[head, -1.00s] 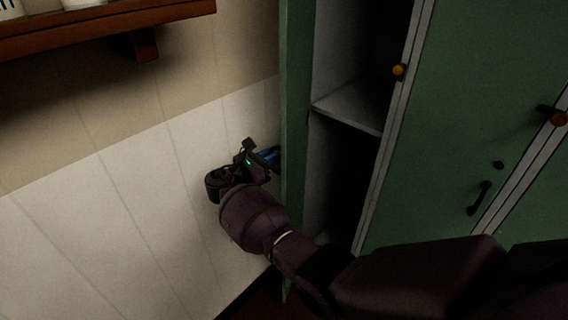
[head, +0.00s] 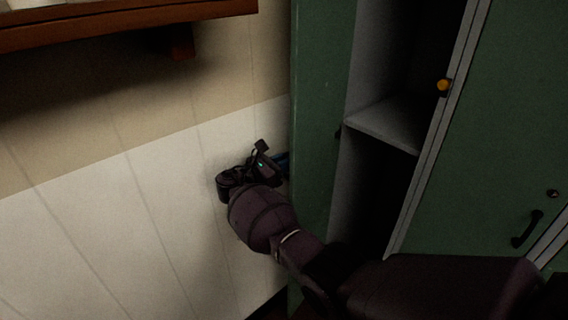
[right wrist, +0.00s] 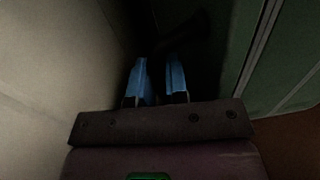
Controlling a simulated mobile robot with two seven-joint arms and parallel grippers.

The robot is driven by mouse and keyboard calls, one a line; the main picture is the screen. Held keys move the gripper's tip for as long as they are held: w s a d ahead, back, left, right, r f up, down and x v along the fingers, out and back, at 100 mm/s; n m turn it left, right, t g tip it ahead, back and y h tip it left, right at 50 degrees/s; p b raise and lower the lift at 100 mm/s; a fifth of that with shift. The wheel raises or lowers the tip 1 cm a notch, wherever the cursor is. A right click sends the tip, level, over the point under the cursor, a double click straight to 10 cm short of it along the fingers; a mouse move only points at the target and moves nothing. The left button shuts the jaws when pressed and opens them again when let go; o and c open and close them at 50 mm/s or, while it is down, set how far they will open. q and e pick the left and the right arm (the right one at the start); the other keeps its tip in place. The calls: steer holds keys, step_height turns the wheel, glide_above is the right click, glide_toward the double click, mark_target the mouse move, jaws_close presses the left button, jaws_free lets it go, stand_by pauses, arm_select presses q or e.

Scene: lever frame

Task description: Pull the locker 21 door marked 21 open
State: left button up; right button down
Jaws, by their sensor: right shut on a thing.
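The green locker door (head: 322,100) stands swung open at the left of a locker, with its inner face toward me in the head view. No number shows on it. My right gripper (head: 283,163) is at the far side of this door, between it and the wall, its blue fingertips partly hidden by the door edge. In the right wrist view its two blue fingers (right wrist: 158,82) reach toward a dark handle (right wrist: 185,32), very dim there. The gripper is shut on it, though the contact is hard to see. My left gripper is not in view.
The open locker has a grey shelf (head: 385,126) and a dark inside. A closed green door (head: 480,130) with a black handle (head: 527,229) is to the right. A pale wall (head: 120,200) lies close left of my gripper. A wooden shelf (head: 120,22) hangs above.

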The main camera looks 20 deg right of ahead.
steer(key=c, duration=1.3)
jaws_free()
steer(key=shift+r, duration=0.25)
steer(key=shift+o, duration=0.5)
steer(key=shift+f, duration=0.1)
steer(key=v, duration=1)
steer(key=shift+s+a, duration=0.2)
steer(key=shift+a, duration=0.15)
steer(key=shift+f, duration=0.1)
